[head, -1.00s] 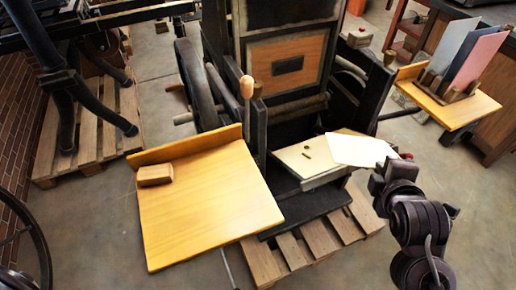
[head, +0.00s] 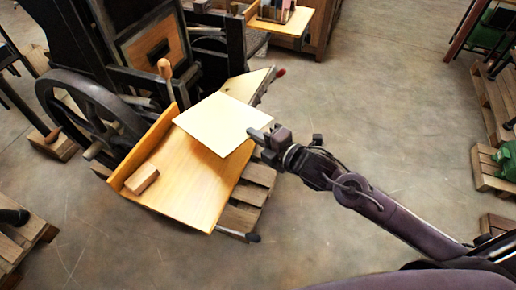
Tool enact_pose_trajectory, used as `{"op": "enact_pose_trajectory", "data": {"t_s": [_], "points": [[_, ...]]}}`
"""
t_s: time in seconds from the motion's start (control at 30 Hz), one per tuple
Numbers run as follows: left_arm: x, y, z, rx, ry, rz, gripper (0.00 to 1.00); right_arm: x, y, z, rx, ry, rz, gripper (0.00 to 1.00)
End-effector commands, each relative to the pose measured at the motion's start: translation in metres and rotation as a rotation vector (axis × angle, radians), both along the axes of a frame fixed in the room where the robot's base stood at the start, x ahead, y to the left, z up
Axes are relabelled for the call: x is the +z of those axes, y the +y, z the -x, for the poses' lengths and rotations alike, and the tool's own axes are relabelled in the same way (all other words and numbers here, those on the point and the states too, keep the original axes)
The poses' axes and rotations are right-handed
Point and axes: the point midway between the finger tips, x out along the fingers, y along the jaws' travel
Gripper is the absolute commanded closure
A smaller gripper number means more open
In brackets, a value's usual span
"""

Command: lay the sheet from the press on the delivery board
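The pale cream sheet (head: 222,122) is flat and roughly level over the upper right part of the delivery board. My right gripper (head: 262,138) is shut on the sheet's right corner, with its arm reaching in from the lower right. The delivery board (head: 190,196) is a yellow wooden board with a raised back edge, and a shadow falls on it beside the sheet, so the sheet looks held above it. The press (head: 140,50) is dark with a wooden panel. Its pale bed (head: 248,84) shows partly behind the sheet. My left gripper is out of view.
A small wooden block (head: 142,179) sits on the board near its raised edge. A wooden handle (head: 164,68) stands up behind the board. A spoked wheel (head: 88,115) is at the left.

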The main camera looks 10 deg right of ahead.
Motion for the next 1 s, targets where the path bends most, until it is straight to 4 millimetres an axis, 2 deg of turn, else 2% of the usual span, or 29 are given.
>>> {"op": "enact_pose_trajectory", "data": {"t_s": [0.03,0.2,0.47,0.77,1.0], "points": [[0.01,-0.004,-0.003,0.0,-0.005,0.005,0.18,-0.003,0.002,0.004,0.064,-0.022,-0.012,1.0],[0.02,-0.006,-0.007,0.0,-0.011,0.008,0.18,-0.018,0.006,0.022,0.251,-0.092,-0.075,1.0],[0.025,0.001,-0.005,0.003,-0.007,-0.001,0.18,-0.027,0.001,0.04,0.379,-0.138,-0.128,1.0],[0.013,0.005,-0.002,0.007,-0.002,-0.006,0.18,-0.041,0.002,0.041,0.387,-0.142,-0.133,1.0],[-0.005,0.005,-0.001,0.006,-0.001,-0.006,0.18,-0.064,0.002,0.041,0.386,-0.142,-0.132,1.0]]}}
